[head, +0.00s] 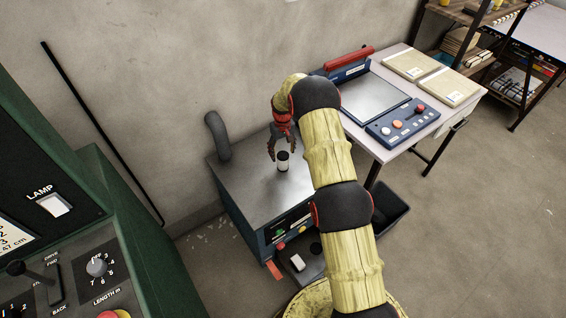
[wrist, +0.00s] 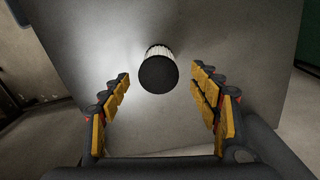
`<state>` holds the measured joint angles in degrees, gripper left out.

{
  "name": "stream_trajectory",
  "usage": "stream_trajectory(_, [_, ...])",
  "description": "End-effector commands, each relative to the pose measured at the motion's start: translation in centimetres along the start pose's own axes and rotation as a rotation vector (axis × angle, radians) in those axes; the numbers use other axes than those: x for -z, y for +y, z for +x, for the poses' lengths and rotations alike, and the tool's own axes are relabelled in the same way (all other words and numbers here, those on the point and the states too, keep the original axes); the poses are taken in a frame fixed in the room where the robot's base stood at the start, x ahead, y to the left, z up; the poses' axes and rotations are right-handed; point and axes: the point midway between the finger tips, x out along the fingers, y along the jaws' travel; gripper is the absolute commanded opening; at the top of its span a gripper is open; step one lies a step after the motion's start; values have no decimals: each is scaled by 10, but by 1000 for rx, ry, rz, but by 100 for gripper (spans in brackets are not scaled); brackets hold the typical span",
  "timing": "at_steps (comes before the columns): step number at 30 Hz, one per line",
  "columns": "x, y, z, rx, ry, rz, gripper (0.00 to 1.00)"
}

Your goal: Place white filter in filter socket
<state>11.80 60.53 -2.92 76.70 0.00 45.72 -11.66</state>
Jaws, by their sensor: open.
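The white filter (head: 283,166) stands upright on the grey metal top of a blue cabinet (head: 250,185). In the wrist view the filter (wrist: 158,49) has a white pleated side and a black round end facing the camera. My gripper (head: 281,151) is directly above it, fingers pointing down. In the wrist view my gripper (wrist: 160,77) is open, with a yellow-padded finger on either side and clear gaps to the filter. The filter lies around the fingertip line, between or just past the tips. I cannot make out which part is the filter socket.
The cabinet front has a low shelf with a white block (head: 297,262). A white table (head: 400,140) with a blue sealing machine is at the right. A green machine (head: 110,230) stands left.

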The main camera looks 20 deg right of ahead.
Motion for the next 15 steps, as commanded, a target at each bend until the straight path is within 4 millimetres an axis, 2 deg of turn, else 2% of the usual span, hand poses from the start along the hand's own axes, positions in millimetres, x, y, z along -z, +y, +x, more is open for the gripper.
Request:
stream_trajectory(3, [0,0,15,0,0,1,62])
stream_trajectory(8, [1,0,25,0,1,1,62])
stream_trajectory(15, [1,2,60,0,-1,1,62])
